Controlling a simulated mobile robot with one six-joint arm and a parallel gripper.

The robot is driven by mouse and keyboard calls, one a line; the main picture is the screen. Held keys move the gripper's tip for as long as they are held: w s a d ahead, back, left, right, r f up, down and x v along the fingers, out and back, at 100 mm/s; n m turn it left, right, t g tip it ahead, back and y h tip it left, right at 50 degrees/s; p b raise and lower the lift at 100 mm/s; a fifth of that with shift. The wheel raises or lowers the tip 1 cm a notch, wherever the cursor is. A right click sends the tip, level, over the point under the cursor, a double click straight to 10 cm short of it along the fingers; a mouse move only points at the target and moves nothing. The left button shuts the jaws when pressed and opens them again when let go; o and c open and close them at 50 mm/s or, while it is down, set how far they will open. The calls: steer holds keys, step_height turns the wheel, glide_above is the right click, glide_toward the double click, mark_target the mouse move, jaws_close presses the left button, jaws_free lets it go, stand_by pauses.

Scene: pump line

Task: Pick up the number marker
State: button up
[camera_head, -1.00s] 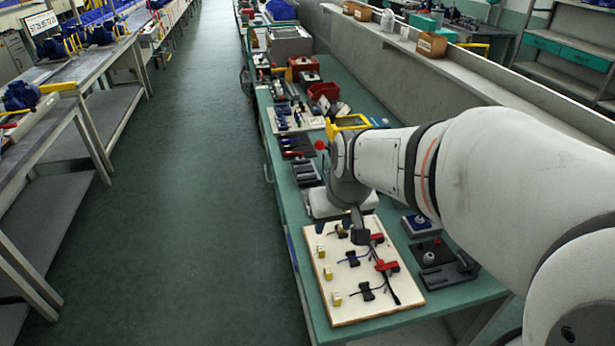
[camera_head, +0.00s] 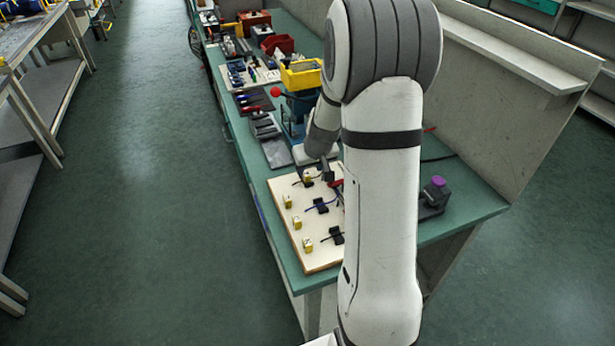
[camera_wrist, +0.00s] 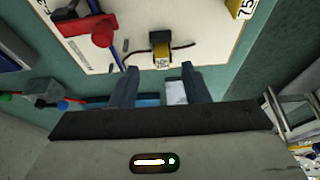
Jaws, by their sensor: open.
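Small yellow number markers sit on a pale board (camera_head: 322,262): three stand along its left edge, one of them the nearest marker (camera_head: 307,245). Another yellow piece (camera_head: 308,180) is on a black holder with a dark cable at the far end. In the wrist view, a yellow-and-black piece with a printed label (camera_wrist: 161,45) lies ahead of the fingers, and a yellow marker reading 75 (camera_wrist: 242,8) shows at the top right. My gripper (camera_wrist: 157,72) is open and empty, its fingers apart. In the head view my gripper (camera_head: 327,174) is over the board's far end; my arm hides its right side.
Black cable holders (camera_head: 321,206) and red clamps (camera_wrist: 101,32) stand on the board. A dark fixture with a purple knob (camera_head: 437,182) is right of my arm. Tools and a yellow bin (camera_head: 301,75) lie farther along the green bench. The aisle at left is clear.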

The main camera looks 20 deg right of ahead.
mark_target(307, 174)
steer(key=x, duration=0.4)
steer(key=shift+a+f, duration=0.1)
steer(key=shift+a, duration=0.05)
jaws_close()
